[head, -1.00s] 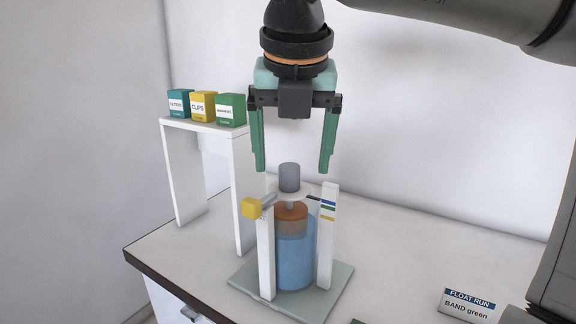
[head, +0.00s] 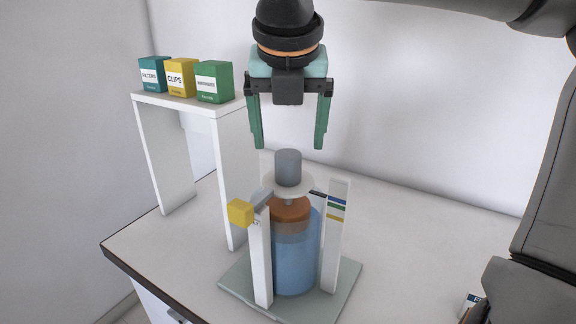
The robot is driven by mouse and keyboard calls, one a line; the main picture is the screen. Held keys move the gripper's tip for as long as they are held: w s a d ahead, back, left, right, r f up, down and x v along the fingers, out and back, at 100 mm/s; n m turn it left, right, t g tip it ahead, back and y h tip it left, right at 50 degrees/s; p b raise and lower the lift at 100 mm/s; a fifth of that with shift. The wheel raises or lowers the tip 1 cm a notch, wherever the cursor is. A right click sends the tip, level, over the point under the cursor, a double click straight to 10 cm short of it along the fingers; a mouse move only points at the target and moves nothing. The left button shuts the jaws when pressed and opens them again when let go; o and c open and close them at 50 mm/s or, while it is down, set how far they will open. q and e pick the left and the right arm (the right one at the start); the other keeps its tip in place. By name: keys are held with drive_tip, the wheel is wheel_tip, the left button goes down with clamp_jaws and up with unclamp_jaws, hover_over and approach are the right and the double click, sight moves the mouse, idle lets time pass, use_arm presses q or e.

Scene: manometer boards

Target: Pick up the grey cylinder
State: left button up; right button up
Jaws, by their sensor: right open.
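The grey cylinder (head: 288,167) stands upright on a pale round disc (head: 287,184), above an orange-brown float (head: 290,211) in a clear vessel of blue liquid (head: 294,262). My right gripper (head: 289,147) points down above it, open and empty. Its green fingers are spread wider than the cylinder, with their tips near the height of its top in the picture. The cylinder shows whole and I see no contact. My left gripper is not in view.
White posts flank the vessel; the right post (head: 336,240) has coloured bands, the left (head: 261,260) a yellow block (head: 240,212) beside it. A white shelf (head: 215,113) at left carries teal, yellow and green boxes. A partly hidden card (head: 470,303) lies lower right.

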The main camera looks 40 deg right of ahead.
sight(288, 156)
drive_tip(key=x, duration=0.3)
drive_tip(key=shift+r, duration=0.1)
drive_tip(key=f, duration=0.1)
drive_tip(key=w+d+f, duration=0.1)
drive_tip(key=w+f, duration=0.1)
drive_tip(key=shift+d+f+p, duration=0.3)
drive_tip(key=shift+d+p, duration=0.1)
drive_tip(key=shift+w+d+f, duration=0.1)
drive_tip(key=shift+f, duration=0.25)
clamp_jaws()
